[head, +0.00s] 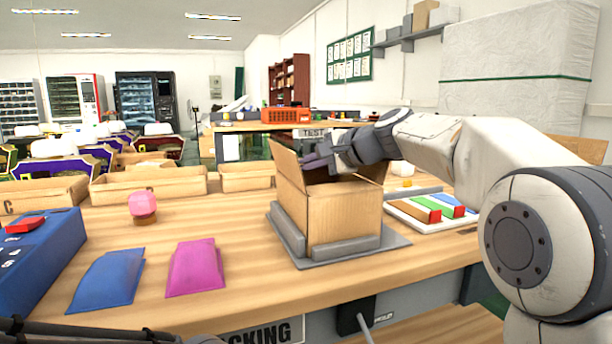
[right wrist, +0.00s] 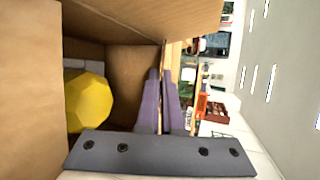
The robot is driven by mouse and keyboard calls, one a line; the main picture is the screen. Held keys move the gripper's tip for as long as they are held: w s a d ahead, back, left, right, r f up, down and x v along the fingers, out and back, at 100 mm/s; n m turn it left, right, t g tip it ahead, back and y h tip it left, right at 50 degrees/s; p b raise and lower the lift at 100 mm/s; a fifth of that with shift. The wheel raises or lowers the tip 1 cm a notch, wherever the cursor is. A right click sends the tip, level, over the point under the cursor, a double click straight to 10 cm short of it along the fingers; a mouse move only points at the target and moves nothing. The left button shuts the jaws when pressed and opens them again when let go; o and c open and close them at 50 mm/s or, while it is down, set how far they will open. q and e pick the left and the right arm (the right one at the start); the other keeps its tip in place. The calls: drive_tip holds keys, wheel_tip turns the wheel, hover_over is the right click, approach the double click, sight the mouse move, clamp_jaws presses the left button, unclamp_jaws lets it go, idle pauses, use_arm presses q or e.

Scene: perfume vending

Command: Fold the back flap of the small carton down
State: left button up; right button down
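The small carton (head: 335,215) stands open on the table in a grey fixture (head: 345,246). One flap (head: 286,163) stands up at its left, and part of another flap (head: 374,173) shows behind the arm. The back edge is largely hidden by my right gripper (head: 317,161), which is over the opening. In the right wrist view, the right gripper's purple fingers (right wrist: 161,75) lie close together with nothing clearly between them, near brown cardboard panels (right wrist: 150,18). A yellow faceted object (right wrist: 88,101) shows inside the carton. My left gripper is not in view.
A blue pouch (head: 108,279), a magenta pouch (head: 196,267) and a pink object (head: 142,204) lie left of the carton. A blue box (head: 38,255) is at far left. Low bins (head: 150,184) line the back. A white tray (head: 432,222) with coloured pieces is at right.

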drive_tip(key=shift+f+b, duration=0.2)
drive_tip(key=shift+b, duration=0.25)
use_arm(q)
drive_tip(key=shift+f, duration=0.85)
use_arm(e)
drive_tip(key=shift+r, duration=0.1)
drive_tip(key=c, duration=1.1)
unclamp_jaws()
drive_tip(key=shift+o, duration=0.2)
